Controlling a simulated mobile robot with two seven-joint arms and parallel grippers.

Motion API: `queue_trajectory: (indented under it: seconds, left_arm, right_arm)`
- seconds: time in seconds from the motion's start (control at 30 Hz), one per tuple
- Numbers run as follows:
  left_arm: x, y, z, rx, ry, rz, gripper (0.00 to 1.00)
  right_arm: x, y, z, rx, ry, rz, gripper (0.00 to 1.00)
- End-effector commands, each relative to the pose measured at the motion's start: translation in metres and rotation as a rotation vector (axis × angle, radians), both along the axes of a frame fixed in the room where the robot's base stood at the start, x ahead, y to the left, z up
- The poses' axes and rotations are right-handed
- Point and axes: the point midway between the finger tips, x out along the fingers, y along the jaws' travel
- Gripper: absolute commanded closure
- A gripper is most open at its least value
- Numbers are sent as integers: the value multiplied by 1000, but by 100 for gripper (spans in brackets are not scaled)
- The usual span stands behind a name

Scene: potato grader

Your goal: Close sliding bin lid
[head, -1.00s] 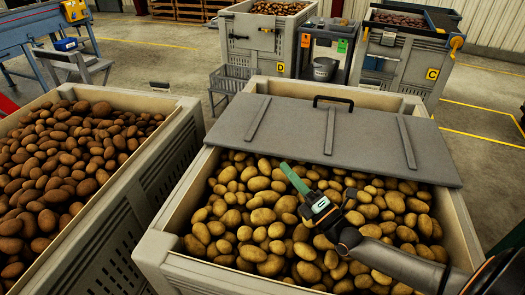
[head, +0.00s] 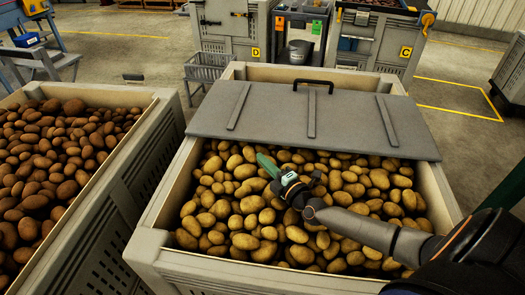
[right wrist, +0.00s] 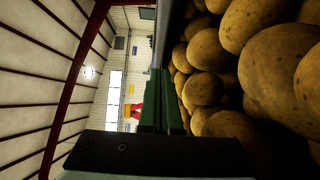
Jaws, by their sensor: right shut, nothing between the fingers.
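The grey sliding lid (head: 270,115) lies across the far part of the potato bin (head: 160,240), with ribs on top and a black handle (head: 314,84) at its far edge. The near part of the bin is uncovered and full of potatoes (head: 250,205). My right gripper (head: 265,162), with green fingers, reaches over the potatoes, its tips close to the lid's near edge. I cannot tell whether they touch it. In the right wrist view the shut green fingers (right wrist: 160,100) show beside the potatoes (right wrist: 240,70), with nothing between them. My left gripper is not in view.
A second bin (head: 125,165) of brown potatoes stands close on the left. Bins marked D (head: 228,30) and C (head: 378,50) stand behind, with a grey bucket (head: 299,50) between them. Open floor lies at the right.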

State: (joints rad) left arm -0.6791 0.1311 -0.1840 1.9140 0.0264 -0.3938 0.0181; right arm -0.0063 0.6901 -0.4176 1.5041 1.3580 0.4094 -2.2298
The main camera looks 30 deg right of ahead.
Motion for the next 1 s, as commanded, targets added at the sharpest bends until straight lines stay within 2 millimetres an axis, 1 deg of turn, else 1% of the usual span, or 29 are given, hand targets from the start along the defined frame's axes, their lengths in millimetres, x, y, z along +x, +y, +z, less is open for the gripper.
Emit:
queue_trajectory:
  seconds: [0.03, 0.1, 0.13, 0.23, 0.37, 0.5, 0.87, 1.0]
  left_arm:
    - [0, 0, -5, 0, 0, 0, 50]
    - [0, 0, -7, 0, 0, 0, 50]
    - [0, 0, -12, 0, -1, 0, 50]
    - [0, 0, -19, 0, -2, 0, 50]
    - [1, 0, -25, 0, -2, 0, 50]
    - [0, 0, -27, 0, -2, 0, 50]
    - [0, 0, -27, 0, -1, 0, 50]
    - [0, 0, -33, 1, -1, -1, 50]
  right_arm:
    - [10, 1, -1, 0, -3, 0, 100]
    - [20, 1, -1, -1, -3, 0, 100]
    - [24, -4, -3, -4, -4, -1, 100]
    - [34, -15, -3, -5, -2, 0, 100]
    - [42, -22, -2, -2, -1, 1, 100]
    - [46, -26, -1, -1, 0, 1, 100]
    - [46, -27, 0, 0, 0, 0, 100]
    - [48, -31, -2, -1, -1, 0, 100]
